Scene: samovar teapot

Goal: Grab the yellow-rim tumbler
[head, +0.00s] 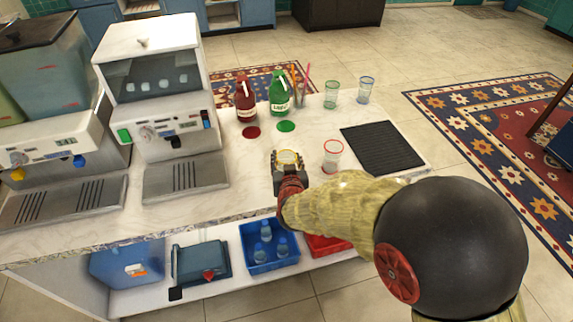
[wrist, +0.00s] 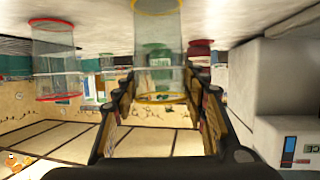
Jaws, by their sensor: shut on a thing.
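The yellow-rim tumbler (head: 288,156) is a clear glass on the marble counter (head: 235,195), near its front middle. My gripper (head: 289,165) is around it from the front and shut on it. In the wrist view, which looks upside down, the tumbler (wrist: 158,45) is upright relative to the counter, between the two fingers (wrist: 160,85). Its lower part is partly hidden by my gripper in the head view. I cannot tell whether its base is touching the counter.
A red-rim tumbler (head: 333,156) stands close on the right, with a black ribbed mat (head: 383,147) beyond. Green-rim (head: 331,94) and blue-rim (head: 366,90) tumblers stand behind. Red (head: 245,102) and green (head: 280,94) bottles stand at the back. A drink machine (head: 165,110) stands left.

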